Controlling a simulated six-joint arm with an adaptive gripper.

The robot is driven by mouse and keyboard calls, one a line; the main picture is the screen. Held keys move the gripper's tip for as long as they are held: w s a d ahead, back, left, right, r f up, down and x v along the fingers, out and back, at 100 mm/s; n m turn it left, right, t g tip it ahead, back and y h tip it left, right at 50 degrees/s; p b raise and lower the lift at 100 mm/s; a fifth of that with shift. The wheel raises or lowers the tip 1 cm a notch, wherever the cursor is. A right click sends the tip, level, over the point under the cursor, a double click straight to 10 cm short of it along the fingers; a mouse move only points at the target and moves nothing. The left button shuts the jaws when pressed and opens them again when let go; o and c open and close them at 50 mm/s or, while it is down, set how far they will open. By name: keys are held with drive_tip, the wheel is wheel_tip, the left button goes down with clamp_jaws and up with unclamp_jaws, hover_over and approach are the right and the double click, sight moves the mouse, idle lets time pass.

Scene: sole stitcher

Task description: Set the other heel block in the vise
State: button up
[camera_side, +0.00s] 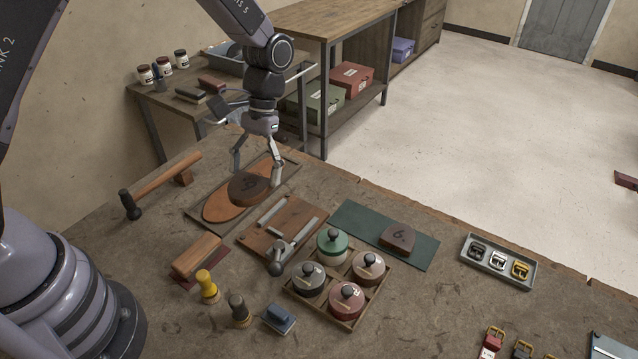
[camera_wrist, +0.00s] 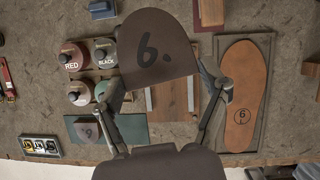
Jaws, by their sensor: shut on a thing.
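My gripper (camera_side: 256,174) is shut on a dark brown heel block (camera_side: 248,188). In the side view the block appears in front of the tan sole (camera_side: 225,206) on its tray. In the wrist view the held block (camera_wrist: 153,52), marked "6.", lies between the two fingers (camera_wrist: 161,72) and covers part of the vise. The vise (camera_side: 262,233) is a wooden board with two metal rails and a clamp handle; no block shows between its rails. A second numbered heel block (camera_side: 398,237) lies on the green mat (camera_side: 350,218); it also shows in the wrist view (camera_wrist: 88,130).
A rack of lidded pots (camera_side: 352,318) stands in front of the vise. A buckle tray (camera_side: 498,262) is at right. Shelving stands behind the bench.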

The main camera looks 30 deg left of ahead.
drive_tip(key=w+a+m+t+y, duration=0.1)
drive_tip(key=w+a+m+y, duration=0.25)
drive_tip(key=a+m, duration=0.45)
drive_tip(key=w+a+m+t+y, duration=0.2)
drive_tip(key=w+a+m, duration=0.4)
drive_tip(key=a, duration=0.4)
drive_tip(key=m+t+h, duration=0.5)
drive_tip(key=m+t, duration=0.1)
drive_tip(key=m, duration=1.8)
hover_over(284, 227)
drive_tip(key=s, duration=0.1)
wheel_tip(284, 227, down, 9)
wheel_tip(284, 227, down, 7)
drive_tip(key=shift+f, duration=0.2)
drive_tip(key=shift+f, duration=0.1)
